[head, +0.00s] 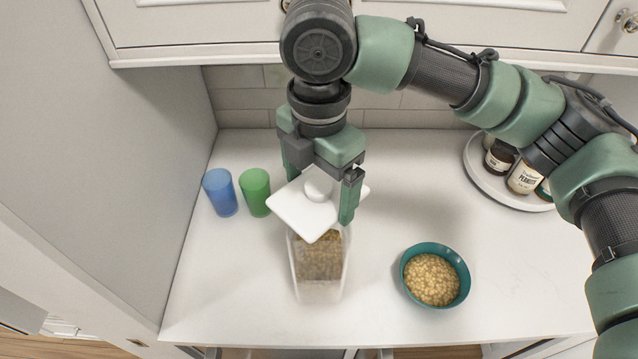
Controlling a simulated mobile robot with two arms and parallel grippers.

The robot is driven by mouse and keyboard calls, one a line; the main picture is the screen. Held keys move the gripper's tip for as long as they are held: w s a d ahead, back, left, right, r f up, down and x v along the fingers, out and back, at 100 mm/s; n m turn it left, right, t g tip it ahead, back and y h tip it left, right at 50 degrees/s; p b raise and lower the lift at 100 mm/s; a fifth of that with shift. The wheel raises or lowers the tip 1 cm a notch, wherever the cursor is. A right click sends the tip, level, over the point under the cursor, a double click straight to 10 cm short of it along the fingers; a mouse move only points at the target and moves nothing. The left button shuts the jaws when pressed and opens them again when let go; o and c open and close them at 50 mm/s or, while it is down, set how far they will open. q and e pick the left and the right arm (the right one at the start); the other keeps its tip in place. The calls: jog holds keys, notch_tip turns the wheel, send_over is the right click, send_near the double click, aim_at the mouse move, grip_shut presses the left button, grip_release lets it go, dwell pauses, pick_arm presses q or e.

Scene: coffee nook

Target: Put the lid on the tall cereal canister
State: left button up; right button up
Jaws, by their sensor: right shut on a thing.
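The tall cereal canister (320,268) stands on the counter, clear-walled and partly filled with brown cereal. The white square lid (295,213) with a round knob (319,184) hangs over the back part of the canister's top. It is turned relative to the canister and hides part of its opening. I cannot tell whether lid and canister touch. My right gripper (320,190) comes down from above and is shut on the lid at its knob, with one finger to the right of it. My left gripper is not in view.
A blue cup (220,193) and a green cup (255,192) stand left of the canister. A teal bowl of cereal (436,274) stands to the right. A round white tray (484,177) holds jars at the back right. Cabinets (200,30) overhang the back; a wall (160,130) bounds the left.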

jog(key=shift+r+n+p, duration=0.1)
jog(key=shift+n+p, duration=1.3)
jog(key=shift+n, duration=0.5)
jog(key=n+p, duration=0.2)
jog(key=n, duration=0.1)
jog(key=shift+n, duration=1.1)
jog(key=shift+p, duration=0.75)
jog(key=shift+f, duration=0.35)
